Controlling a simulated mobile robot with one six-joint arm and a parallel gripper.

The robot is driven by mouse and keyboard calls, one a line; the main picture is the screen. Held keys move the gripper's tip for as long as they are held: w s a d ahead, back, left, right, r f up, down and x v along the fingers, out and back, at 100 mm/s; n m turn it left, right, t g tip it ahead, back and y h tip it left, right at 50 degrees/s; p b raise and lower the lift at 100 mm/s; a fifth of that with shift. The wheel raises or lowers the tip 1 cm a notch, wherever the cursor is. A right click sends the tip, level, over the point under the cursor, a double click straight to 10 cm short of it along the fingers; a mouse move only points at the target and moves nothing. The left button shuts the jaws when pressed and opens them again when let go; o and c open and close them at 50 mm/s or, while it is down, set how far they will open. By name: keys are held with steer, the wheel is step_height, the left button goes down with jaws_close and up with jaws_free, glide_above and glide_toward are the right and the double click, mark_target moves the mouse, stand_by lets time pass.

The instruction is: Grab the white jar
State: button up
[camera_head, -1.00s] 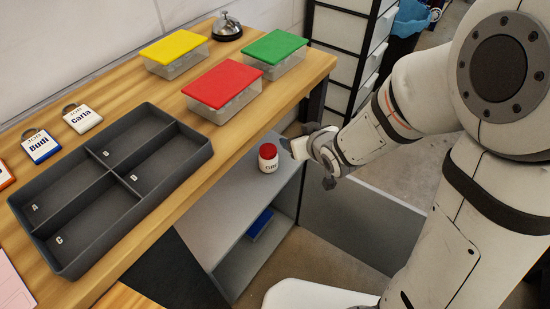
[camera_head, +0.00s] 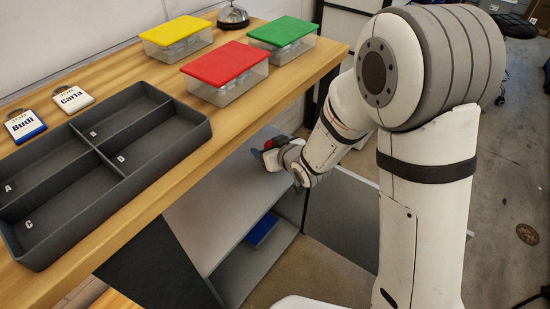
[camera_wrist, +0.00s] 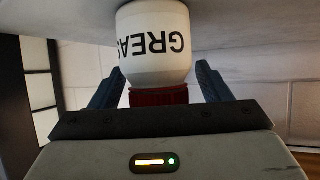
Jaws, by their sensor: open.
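The white jar (camera_wrist: 155,45) has a red lid (camera_wrist: 158,97) and dark letters reading "GREA". In the wrist view it appears upside down, its base against a grey surface. My gripper (camera_wrist: 158,88) is open, with one dark finger on each side of the jar near the lid. Gaps show between the fingers and the jar. In the head view my gripper (camera_head: 267,155) is at the jar above the grey cabinet; a bit of red shows there, and most of the jar is hidden behind the gripper.
The grey cabinet (camera_head: 205,215) stands below the wooden bench edge, with a blue item (camera_head: 261,230) inside. On the bench are a dark divided tray (camera_head: 195,135), red (camera_head: 222,62), yellow (camera_head: 175,30) and green (camera_head: 283,31) lidded boxes, name tags and a bell (camera_head: 232,16).

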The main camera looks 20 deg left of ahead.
steer(key=shift+c, duration=0.3)
steer(key=c, duration=1.1)
